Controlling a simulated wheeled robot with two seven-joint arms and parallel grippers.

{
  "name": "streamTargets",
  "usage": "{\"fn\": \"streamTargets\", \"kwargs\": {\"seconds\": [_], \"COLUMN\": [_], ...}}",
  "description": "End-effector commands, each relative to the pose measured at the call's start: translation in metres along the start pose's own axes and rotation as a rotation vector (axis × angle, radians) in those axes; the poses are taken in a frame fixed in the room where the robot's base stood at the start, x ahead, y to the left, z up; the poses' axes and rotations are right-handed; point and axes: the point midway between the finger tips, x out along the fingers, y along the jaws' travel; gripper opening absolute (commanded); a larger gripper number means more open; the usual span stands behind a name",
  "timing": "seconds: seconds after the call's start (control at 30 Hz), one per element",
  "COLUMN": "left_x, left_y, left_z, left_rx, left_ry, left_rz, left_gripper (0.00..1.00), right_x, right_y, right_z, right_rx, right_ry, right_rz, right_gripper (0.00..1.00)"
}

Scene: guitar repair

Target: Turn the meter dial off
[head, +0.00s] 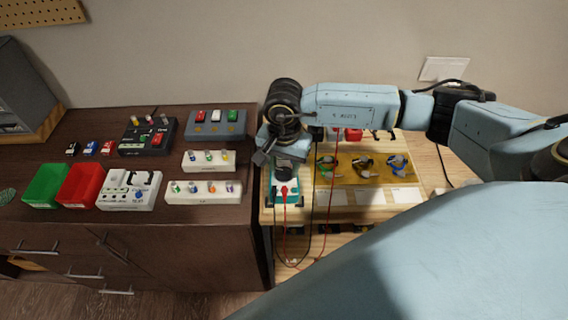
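The meter (277,196) is a small teal box at the left end of the light wooden bench, just right of the dark cabinet. A red part shows on its face, perhaps the dial (284,190). Red and black leads hang from it over the bench's front edge. My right gripper (284,174) points down over the meter and covers its back part. Its fingertips are too small and dark to tell whether they are open, or whether they touch the dial. My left gripper is not in view.
A yellow-brown mat (345,177) with several small parts lies right of the meter. The dark cabinet top (130,192) holds a green bin (45,186), a red bin (80,187), pedals and white knob strips (204,192). A wall stands close behind.

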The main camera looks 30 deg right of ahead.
Motion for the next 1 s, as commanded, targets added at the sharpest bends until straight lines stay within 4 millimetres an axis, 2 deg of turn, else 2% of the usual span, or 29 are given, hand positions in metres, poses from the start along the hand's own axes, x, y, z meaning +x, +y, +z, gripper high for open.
{"fn": "streamTargets", "kwargs": {"seconds": [0.03, 0.1, 0.47, 0.67, 1.0], "left_x": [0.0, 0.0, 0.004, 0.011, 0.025], "left_y": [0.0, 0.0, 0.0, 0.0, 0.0], "left_z": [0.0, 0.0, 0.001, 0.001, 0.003], "left_rx": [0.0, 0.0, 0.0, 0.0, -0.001], "left_ry": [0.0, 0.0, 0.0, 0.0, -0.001], "left_rz": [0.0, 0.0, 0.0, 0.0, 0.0], "left_gripper": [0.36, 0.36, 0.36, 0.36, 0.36], "right_x": [0.0, 0.0, 0.0, 0.001, 0.001], "right_y": [0.0, 0.0, 0.0, 0.0, 0.0], "right_z": [0.0, 0.0, 0.0, 0.0, 0.0], "right_rx": [0.0, 0.0, 0.063, 0.192, 0.507], "right_ry": [0.0, 0.0, 0.0, 0.0, 0.001], "right_rz": [0.0, 0.0, -0.001, -0.001, -0.002], "right_gripper": [0.26, 0.18, 0.18, 0.18, 0.18]}}
